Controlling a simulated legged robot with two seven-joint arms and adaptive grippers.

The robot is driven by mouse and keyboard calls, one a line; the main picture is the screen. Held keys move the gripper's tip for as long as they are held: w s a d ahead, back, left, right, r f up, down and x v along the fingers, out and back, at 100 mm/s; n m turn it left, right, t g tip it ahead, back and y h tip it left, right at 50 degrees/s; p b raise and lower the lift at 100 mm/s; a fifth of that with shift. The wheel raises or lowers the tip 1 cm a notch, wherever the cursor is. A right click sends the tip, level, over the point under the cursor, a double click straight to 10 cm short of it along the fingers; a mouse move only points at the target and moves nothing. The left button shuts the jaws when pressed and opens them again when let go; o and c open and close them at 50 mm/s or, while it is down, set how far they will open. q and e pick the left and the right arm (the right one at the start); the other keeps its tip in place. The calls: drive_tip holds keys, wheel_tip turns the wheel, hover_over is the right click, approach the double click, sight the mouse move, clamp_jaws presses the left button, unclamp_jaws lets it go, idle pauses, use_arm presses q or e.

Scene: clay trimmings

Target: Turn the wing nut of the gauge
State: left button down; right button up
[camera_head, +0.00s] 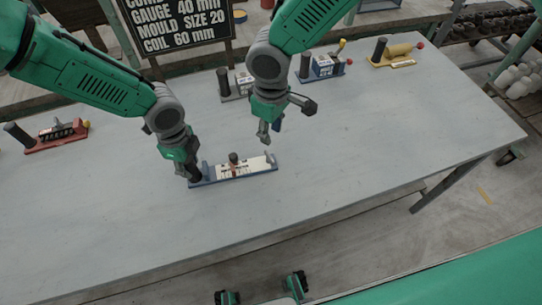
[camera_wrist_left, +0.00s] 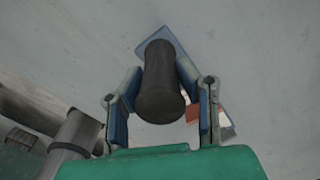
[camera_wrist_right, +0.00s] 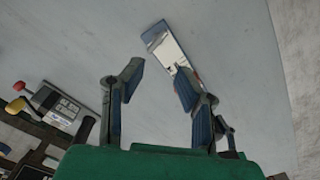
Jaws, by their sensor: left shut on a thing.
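The gauge (camera_head: 247,172) lies on the grey table with a blue base, a white scale face and a dark upright handle at its left end. A small dark reddish knob (camera_head: 233,158), seemingly the wing nut, stands near its middle; its wings are too small to make out. My left gripper (camera_head: 190,173) is shut on the dark handle (camera_wrist_left: 160,85), which stands between its fingers in the left wrist view. My right gripper (camera_head: 270,132) is open and empty, above and behind the gauge's right part. In the right wrist view the gauge (camera_wrist_right: 168,46) shows beyond the fingers, partly hidden.
Other gauges stand on the table (camera_head: 370,130): a red one (camera_head: 55,137) at left, and grey (camera_head: 240,85), blue (camera_head: 322,70) and yellow (camera_head: 397,52) ones at the back. A black sign (camera_head: 178,22) stands behind. The table's front and right are clear.

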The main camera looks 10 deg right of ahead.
sight(269, 157)
drive_tip(key=f+m, duration=0.2)
drive_tip(key=f, duration=0.1)
drive_tip(key=f+m, duration=0.1)
drive_tip(key=f, duration=0.3)
drive_tip(key=f+m, duration=0.2)
drive_tip(key=f, duration=0.2)
drive_tip(key=shift+s+f+m, duration=0.2)
drive_tip(key=shift+m, duration=0.1)
clamp_jaws()
